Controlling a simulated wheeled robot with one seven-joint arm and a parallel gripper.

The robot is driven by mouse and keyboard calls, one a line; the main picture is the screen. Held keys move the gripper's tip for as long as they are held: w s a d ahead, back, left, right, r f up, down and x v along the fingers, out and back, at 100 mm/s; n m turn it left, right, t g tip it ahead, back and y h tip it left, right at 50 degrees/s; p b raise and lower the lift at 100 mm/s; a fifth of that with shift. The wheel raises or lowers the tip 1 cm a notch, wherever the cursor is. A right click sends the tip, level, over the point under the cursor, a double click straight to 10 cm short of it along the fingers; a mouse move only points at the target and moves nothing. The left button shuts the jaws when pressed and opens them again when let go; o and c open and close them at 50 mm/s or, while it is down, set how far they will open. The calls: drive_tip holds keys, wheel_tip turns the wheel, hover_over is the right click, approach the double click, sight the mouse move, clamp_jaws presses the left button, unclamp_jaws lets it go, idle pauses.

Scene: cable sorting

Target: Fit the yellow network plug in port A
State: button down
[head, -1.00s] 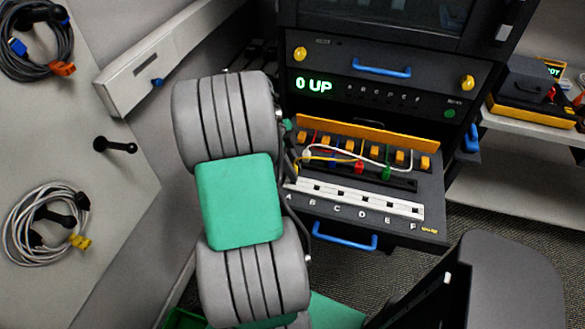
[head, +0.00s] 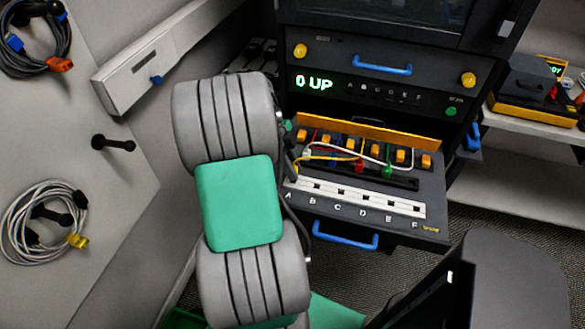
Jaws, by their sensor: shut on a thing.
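The black tray (head: 434,190) slides out of the rack, with a white port strip (head: 353,196) lettered A to F. Port A is at the strip's left end, beside my arm; its opening is hidden or too small to make out. The yellow cable (head: 322,158) runs left across the tray to my gripper (head: 291,164). Only a dark sliver of the gripper shows past my arm's right edge, just above the strip's left end. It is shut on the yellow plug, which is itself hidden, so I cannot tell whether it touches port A.
A red plug (head: 360,166), a green plug (head: 387,171) and a white cable (head: 378,160) lie behind the strip. Orange clips (head: 400,156) line the back. A blue handle (head: 345,236) sits in front. The rack display (head: 313,83) reads "0 UP".

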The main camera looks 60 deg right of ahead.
drive_tip(key=shift+f+b, duration=0.95)
drive_tip(key=shift+b, duration=0.2)
idle(1.0)
drive_tip(key=c, duration=1.2)
unclamp_jaws()
drive_tip(key=shift+o, duration=0.4)
drive_tip(key=o, duration=0.4)
drive_tip(key=shift+r, duration=0.1)
drive_tip(key=shift+r+p, duration=2.5)
drive_tip(key=shift+r, duration=0.95)
